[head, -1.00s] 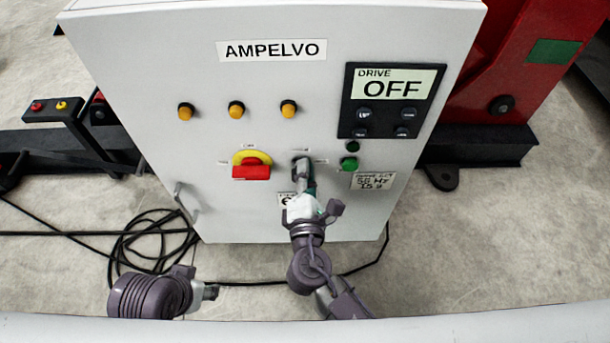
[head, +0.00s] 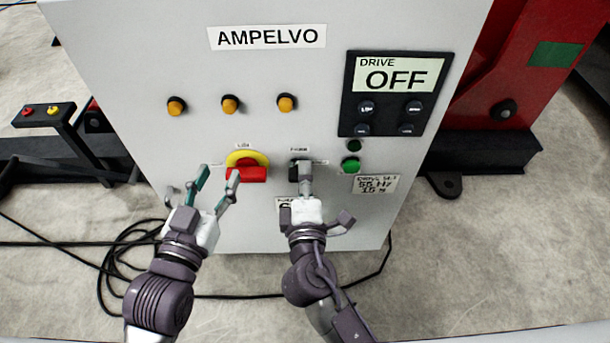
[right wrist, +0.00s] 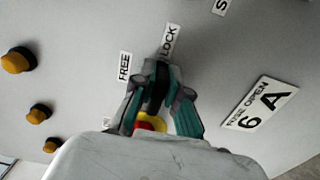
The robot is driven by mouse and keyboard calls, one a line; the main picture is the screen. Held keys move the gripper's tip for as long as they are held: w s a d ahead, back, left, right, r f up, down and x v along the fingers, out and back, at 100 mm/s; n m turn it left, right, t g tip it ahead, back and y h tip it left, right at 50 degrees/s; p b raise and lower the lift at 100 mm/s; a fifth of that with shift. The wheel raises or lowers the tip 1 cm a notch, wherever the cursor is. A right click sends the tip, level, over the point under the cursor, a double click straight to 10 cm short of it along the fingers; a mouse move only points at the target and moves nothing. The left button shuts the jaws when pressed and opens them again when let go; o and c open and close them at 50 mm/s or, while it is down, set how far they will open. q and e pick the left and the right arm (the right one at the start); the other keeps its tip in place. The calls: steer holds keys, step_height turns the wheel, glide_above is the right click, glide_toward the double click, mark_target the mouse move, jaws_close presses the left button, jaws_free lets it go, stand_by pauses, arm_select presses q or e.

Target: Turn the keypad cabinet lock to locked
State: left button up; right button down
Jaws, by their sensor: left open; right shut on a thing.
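The lock is a small black knob (head: 297,168) on the front of the grey cabinet, right of the red-and-yellow switch. My right gripper (head: 305,176) is shut on it and covers much of it. In the right wrist view the dark knob (right wrist: 156,92) sits between the two fingers, near a FREE label (right wrist: 124,66) and a LOCK label (right wrist: 169,40). I cannot tell which label it points to. My left gripper (head: 217,180) is open in front of the cabinet. Its right fingertip overlaps the left end of the red switch handle (head: 252,175); contact is unclear.
The cabinet front (head: 330,220) also holds a drive panel (head: 395,95) reading OFF, a green button (head: 350,165) and amber lamps (head: 230,104). Black cables (head: 115,250) lie on the floor at left. A red machine frame (head: 510,70) stands at right.

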stand_by(0.4)
steer(key=c, duration=1.2)
jaws_free()
steer(key=s, duration=1.2)
